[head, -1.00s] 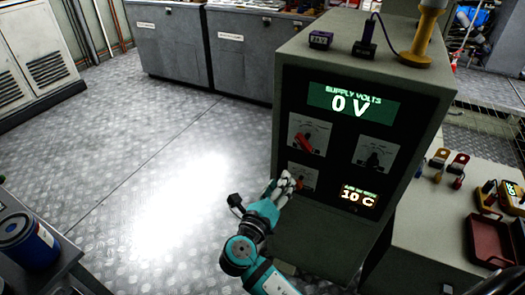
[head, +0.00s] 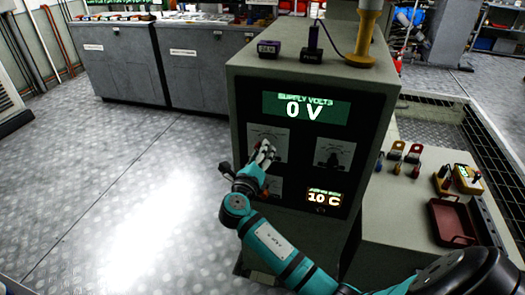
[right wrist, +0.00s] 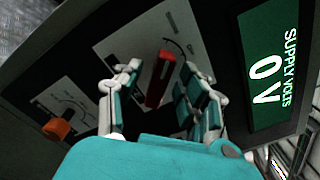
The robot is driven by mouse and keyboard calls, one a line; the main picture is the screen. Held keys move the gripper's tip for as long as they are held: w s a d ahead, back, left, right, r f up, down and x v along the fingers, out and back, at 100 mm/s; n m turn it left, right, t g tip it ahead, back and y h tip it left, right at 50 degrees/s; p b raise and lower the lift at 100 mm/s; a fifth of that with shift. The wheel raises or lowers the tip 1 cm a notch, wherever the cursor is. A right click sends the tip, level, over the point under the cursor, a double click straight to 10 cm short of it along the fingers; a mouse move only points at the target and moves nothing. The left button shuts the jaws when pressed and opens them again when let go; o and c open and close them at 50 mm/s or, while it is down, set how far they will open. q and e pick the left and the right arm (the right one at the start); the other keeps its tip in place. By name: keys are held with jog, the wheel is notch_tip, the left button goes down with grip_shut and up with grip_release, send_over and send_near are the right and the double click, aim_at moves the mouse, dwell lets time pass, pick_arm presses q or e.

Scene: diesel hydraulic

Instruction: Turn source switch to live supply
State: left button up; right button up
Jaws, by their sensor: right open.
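A red lever switch (right wrist: 160,78) sits on a white plate in the right wrist view. The fingers of my open right gripper (right wrist: 158,82) are on both sides of it; I cannot tell whether they touch it. In the head view my right gripper (head: 264,152) is in front of the upper left plate (head: 268,132) on the grey cabinet (head: 240,100) and hides most of the lever. An orange knob (right wrist: 56,128) is on another plate. A dark knob (head: 332,157) is on the right plate. The green display (head: 305,107) reads SUPPLY VOLTS 0 V. My left gripper is not in view.
A lower display (head: 324,198) reads 10 C. A yellow-based post (head: 367,35) and small dark blocks (head: 268,48) stand on the cabinet top. A bench with a red tray (head: 453,222) is at right. The floor at left is clear.

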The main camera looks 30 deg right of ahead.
jog(key=shift+x, duration=0.9)
jog(key=shift+c, duration=0.2)
jog(key=shift+a, duration=0.1)
grip_shut()
